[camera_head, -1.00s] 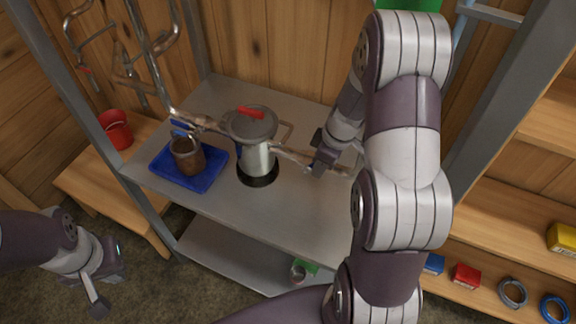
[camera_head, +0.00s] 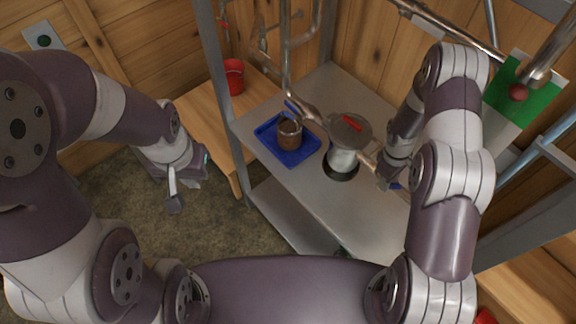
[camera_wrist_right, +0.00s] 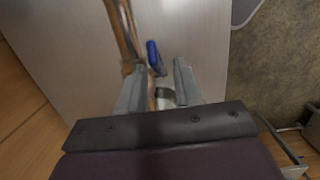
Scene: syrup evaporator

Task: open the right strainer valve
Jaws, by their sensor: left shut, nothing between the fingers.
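The blue handle of the right valve (camera_wrist_right: 154,58) shows in the right wrist view beside a brownish metal pipe (camera_wrist_right: 124,35). In the head view only a small blue bit (camera_head: 396,186) of it shows under my right gripper (camera_head: 384,178). In the wrist view my right gripper (camera_wrist_right: 158,78) is open, its fingers on either side of the view to the handle. I cannot tell if anything touches. My left gripper (camera_head: 175,198) is shut and empty over the floor at left.
A lidded metal pot (camera_head: 343,150) with a red handle stands on the metal shelf beside the right arm. A blue tray (camera_head: 270,148) holds a brown cup (camera_head: 289,133). Another blue handle (camera_head: 291,106) is on the left pipe. A frame post (camera_head: 222,90) stands left of the shelf.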

